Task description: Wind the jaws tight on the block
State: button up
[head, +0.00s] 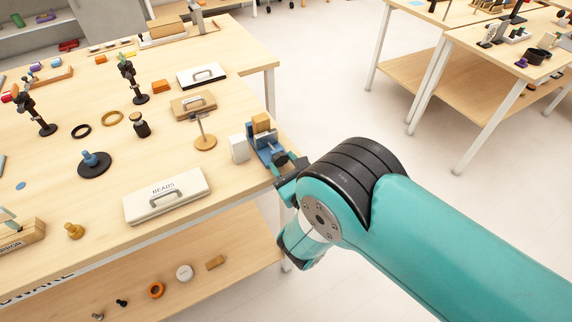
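A small blue vise (267,156) stands near the right edge of the wooden table. A tan wooden block (261,123) sits upright at the vise's top. Whether the jaws touch the block is too small to tell. My gripper (284,167) is at the vise's near right side, by its dark handle end. My teal arm comes in from the lower right and its wrist hides part of the gripper. I cannot see whether the fingers are open or shut on the handle.
A white block (239,148) stands just left of the vise. The floor (335,110) right of the table is clear.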

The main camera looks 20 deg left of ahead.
jog(key=shift+f+m+b, duration=0.2)
jog(key=shift+m+b, duration=0.75)
jog(key=shift+m, duration=0.25)
jog(key=shift+r+m+b, duration=0.2)
jog(key=shift+m+b, duration=0.3)
jog(key=shift+m, duration=0.7)
jog(key=o, duration=0.6)
jog(key=shift+s, duration=0.1)
